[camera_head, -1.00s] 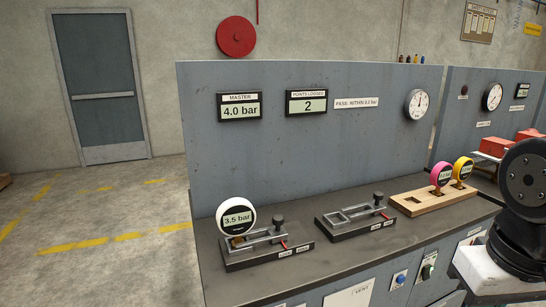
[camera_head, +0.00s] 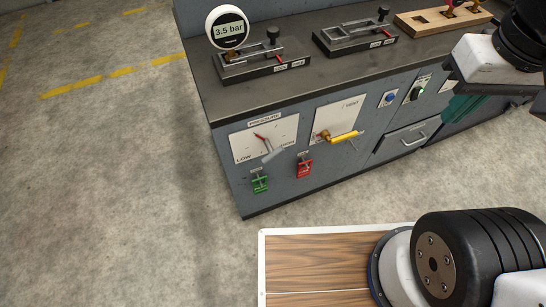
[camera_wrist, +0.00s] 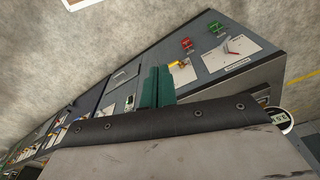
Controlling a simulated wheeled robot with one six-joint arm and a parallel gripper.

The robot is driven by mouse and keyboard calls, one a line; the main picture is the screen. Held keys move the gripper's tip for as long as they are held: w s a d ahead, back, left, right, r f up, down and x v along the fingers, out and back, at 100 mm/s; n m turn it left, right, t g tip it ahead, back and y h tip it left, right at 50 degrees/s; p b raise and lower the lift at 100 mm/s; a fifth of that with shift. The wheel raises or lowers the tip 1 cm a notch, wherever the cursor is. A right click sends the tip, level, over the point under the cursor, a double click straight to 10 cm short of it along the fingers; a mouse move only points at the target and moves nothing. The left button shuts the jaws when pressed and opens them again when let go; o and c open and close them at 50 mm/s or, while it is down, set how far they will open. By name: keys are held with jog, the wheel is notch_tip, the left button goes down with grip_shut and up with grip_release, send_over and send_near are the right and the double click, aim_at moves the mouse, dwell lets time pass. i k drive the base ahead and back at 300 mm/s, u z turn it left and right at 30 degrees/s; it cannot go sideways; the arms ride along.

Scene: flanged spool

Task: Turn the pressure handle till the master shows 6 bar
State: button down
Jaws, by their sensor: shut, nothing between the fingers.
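The pressure handle (camera_head: 272,155) is a grey lever with a red pointer on a white plate marked LOW and HIGH, on the bench front. Its plate (camera_wrist: 228,52) also shows in the wrist view. The master display is out of view now. A white round gauge (camera_head: 228,29) on the bench top reads 3.5 bar. My gripper (camera_head: 450,112) shows teal fingers at the right of the head view, well right of the handle and apart from it. In the wrist view the fingers (camera_wrist: 156,75) are together and empty.
A yellow vent handle (camera_head: 346,137) is right of the pressure handle. Green (camera_head: 260,181) and red (camera_head: 304,168) clamp-like valves sit below. A blue button (camera_head: 390,98) and a drawer (camera_head: 403,143) are further right. The floor left of the bench is clear.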

aim_at(273, 154)
jog(key=z, duration=1.05)
jog(key=k, duration=1.15)
jog(key=u, duration=1.15)
